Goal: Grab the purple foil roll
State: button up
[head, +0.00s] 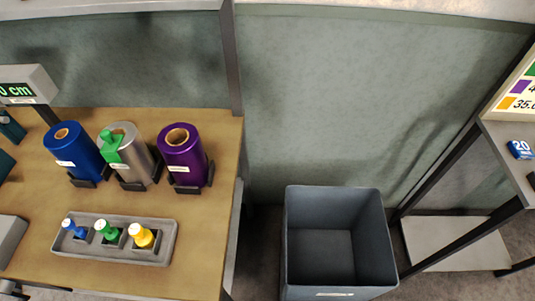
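The purple foil roll (184,158) stands in a dark holder (190,188) near the right edge of the wooden table, tilted a little. Its open core faces up and a small pale label is on its front. It is the rightmost of three rolls. My gripper is not in view.
A silver roll (131,163) with a green piece and a blue roll (73,151) stand left of the purple one. A grey tray (80,251) with blue, green and yellow stamp-like pieces lies in front. A grey open bin (378,238) stands on the floor; a shelf (455,242) is at right.

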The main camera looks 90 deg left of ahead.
aim_at(186, 158)
jog(key=z, duration=0.05)
jog(key=i, duration=1)
jog(key=u, duration=5.75)
jog(key=i, duration=0.55)
jog(key=u, duration=0.1)
